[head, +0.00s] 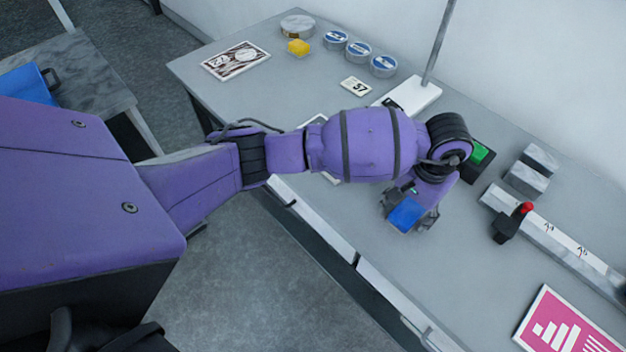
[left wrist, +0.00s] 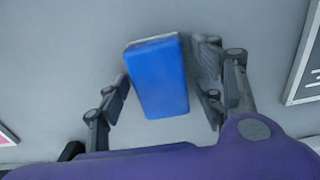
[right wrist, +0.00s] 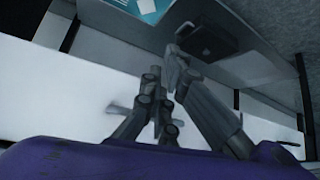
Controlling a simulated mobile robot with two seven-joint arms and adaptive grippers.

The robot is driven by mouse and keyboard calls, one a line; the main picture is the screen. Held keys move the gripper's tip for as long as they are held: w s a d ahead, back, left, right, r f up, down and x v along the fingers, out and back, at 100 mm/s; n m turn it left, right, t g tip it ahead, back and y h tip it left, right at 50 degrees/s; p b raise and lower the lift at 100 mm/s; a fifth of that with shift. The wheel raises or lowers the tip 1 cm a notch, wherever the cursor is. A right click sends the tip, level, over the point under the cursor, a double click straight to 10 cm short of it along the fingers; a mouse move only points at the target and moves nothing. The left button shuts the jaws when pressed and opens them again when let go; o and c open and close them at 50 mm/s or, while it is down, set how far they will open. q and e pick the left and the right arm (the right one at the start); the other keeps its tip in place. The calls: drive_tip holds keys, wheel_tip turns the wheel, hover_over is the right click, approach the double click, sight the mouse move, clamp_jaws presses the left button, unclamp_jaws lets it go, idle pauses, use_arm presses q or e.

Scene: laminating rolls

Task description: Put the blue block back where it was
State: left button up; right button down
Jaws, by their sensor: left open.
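The blue block (head: 406,215) is on the grey table near its front edge, just below my left gripper (head: 410,208). In the left wrist view the blue block (left wrist: 157,80) lies between the spread fingers of my left gripper (left wrist: 165,88), with a narrow gap on each side. The left gripper is open and not closed on it. My right gripper (right wrist: 162,75) shows only in the right wrist view, its fingers close together and empty; whether they touch is unclear. It is away from the block.
A black box with a green top (head: 480,155), grey blocks (head: 530,170), a rail (head: 560,245) with a red-knobbed part (head: 526,208) and a pink chart card (head: 565,325) lie to the right.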

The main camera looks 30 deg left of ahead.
sight(410, 210)
use_arm(q)
drive_tip(key=shift+w+r, duration=0.1)
wheel_tip(410, 210, up, 12)
idle(0.5)
drive_tip(key=shift+d+r, duration=0.1)
